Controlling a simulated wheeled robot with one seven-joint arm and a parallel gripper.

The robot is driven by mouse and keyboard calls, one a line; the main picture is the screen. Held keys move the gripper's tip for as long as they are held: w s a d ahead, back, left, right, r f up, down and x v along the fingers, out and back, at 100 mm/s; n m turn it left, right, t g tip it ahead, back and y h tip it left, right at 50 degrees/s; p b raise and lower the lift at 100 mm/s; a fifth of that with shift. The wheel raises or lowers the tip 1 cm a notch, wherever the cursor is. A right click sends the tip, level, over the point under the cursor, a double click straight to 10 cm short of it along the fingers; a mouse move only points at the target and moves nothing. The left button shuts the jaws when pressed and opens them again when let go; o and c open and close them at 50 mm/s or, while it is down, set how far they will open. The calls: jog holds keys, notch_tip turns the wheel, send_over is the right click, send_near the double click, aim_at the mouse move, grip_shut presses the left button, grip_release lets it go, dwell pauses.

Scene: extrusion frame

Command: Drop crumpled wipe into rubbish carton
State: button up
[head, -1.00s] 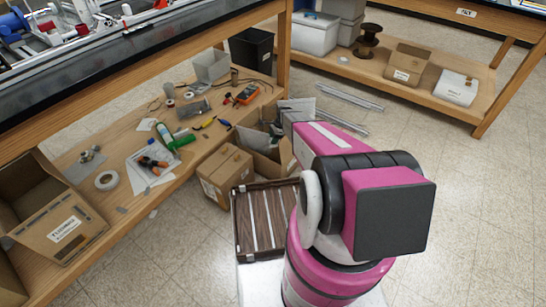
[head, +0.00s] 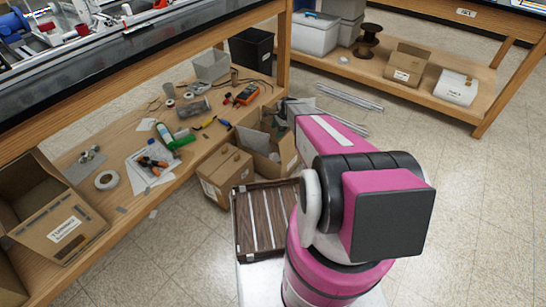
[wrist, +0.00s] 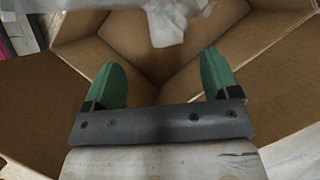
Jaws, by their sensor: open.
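The rubbish carton (head: 258,164) is an open cardboard box on the floor beside the low shelf, partly hidden by my arm in the head view. In the wrist view its brown inner walls and flaps (wrist: 270,45) fill most of the picture. My gripper (wrist: 162,66) has two green fingers spread apart with nothing between them, over the carton's opening. A white crumpled wipe (wrist: 172,20) shows beyond the fingertips at the top of the wrist view, apart from them. I cannot tell what it rests on. In the head view the fingers are hidden.
A closed carton (head: 226,175) stands left of the open one. A dark slatted crate (head: 245,225) lies in front. The low wooden shelf (head: 120,150) holds tools, tape and papers.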

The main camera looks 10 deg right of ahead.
jog(key=shift+v, duration=2.4)
